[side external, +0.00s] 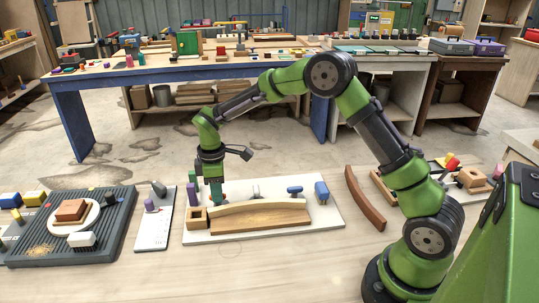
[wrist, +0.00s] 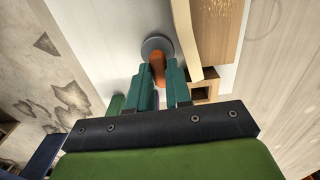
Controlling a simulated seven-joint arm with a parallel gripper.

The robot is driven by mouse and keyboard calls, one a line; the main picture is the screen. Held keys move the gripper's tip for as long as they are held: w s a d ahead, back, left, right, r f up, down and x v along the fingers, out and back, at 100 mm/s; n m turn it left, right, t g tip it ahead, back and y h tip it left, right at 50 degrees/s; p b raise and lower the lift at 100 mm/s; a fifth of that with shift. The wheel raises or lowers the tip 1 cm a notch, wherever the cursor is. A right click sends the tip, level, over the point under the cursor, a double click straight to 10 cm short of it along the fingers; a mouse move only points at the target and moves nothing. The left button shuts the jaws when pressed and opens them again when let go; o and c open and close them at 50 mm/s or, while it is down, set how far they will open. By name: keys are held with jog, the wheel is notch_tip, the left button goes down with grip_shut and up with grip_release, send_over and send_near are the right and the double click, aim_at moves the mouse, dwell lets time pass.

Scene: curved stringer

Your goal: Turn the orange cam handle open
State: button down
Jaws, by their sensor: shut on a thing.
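The orange cam handle (wrist: 157,66) shows in the wrist view, joined to a round grey disc (wrist: 158,44) on the white board. My gripper (wrist: 161,80) has its two teal fingers on either side of the handle, shut on it. In the side view my gripper (side external: 216,194) points down at the left end of the white board (side external: 325,219), and the orange handle is hidden there. A pale curved strip (side external: 262,206) lies along a brown wooden block (side external: 260,221) on the board, right of my gripper.
A small wooden box (side external: 196,217) and a purple upright piece (side external: 193,194) stand close to my gripper. A grey tray (side external: 110,235) lies left, a curved brown piece (side external: 364,199) right.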

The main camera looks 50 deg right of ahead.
jog(key=c, duration=1)
grip_release()
jog(key=shift+c, duration=0.2)
notch_tip(320, 180, up, 17)
jog(key=s+r+m+t+y, duration=0.2)
jog(key=s+m+t, duration=0.5)
jog(key=s, duration=1.9)
jog(key=m, duration=0.6)
jog(key=shift+d+r, duration=0.2)
jog(key=shift+r, duration=0.15)
